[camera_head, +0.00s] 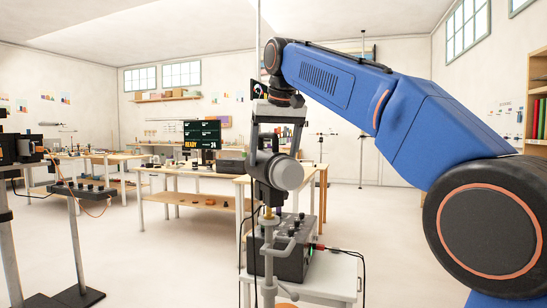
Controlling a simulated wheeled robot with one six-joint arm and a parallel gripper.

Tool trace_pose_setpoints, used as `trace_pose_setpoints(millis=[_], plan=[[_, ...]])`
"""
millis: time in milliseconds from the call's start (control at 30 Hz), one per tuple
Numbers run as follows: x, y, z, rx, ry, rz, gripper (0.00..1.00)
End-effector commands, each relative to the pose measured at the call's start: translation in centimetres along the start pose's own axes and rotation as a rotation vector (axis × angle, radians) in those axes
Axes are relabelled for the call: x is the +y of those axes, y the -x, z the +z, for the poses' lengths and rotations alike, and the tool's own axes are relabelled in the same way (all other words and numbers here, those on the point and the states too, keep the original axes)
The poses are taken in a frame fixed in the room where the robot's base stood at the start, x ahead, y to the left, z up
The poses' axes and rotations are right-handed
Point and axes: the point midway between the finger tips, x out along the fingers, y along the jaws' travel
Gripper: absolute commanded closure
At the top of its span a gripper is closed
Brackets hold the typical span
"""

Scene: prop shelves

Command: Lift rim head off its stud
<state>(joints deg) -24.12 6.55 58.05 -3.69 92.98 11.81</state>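The rim head (287,176) is a grey lamp head with a pale round end, near the middle of the view. It appears upright on top of a stand (268,262), with a brassy stud (268,212) visible just below it. My blue arm comes in from the right and bends down, so my gripper (278,112) is directly above the head.
A small white cart (335,279) with a dark box (292,252) stands close behind the stand. Worktables with tools line the back, with a monitor (202,136) on one. Another stand with a box (84,191) is at left. Open floor (165,260) lies between.

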Motion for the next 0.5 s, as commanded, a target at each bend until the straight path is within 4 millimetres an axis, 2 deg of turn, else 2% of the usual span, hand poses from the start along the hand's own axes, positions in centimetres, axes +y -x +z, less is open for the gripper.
trace_pose_setpoints(millis=[500], plan=[[0.0,1.8,-0.7,0.006,-0.001,-0.002,0.58]])
